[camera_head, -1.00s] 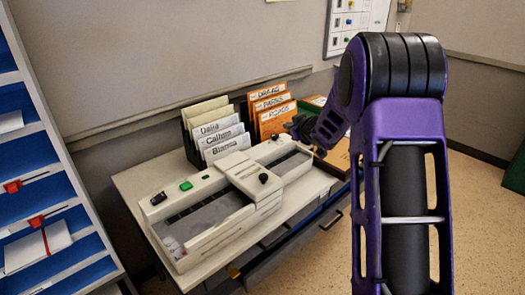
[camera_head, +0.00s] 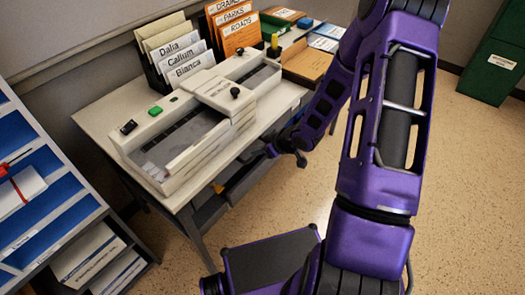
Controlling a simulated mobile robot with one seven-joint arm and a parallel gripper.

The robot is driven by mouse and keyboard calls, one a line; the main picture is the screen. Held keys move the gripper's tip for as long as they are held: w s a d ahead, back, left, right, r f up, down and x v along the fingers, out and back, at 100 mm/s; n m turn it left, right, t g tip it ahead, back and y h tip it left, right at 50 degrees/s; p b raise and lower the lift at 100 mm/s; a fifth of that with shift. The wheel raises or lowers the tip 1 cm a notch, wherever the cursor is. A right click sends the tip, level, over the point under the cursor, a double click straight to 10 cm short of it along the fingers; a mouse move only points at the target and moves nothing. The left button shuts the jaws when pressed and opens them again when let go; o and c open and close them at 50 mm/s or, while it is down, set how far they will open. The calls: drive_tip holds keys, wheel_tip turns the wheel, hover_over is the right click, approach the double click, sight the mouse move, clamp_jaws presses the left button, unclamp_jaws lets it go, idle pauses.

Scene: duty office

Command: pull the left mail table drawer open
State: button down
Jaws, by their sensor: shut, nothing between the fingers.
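The mail table (camera_head: 92,113) stands against the wall, with dark grey drawers under its front edge. The left drawer (camera_head: 248,182) shows as a dark front below the tabletop; I cannot tell whether it stands slightly out, and its handle is not clear. My gripper (camera_head: 284,152) is small and dark at the end of the purple arm. It is shut and empty, just in front of the table's front edge, near the right end of the left drawer. Whether it touches the drawer is not clear. The arm hides the right part of the table front.
A long cream machine (camera_head: 195,125) lies along the tabletop. A blue-shelved rack (camera_head: 60,215) stands at left, close to the table. The speckled floor (camera_head: 470,190) is open at right.

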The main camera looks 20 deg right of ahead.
sight(243, 155)
drive_tip(key=shift+b+x, duration=0.45)
drive_tip(key=shift+x, duration=1.85)
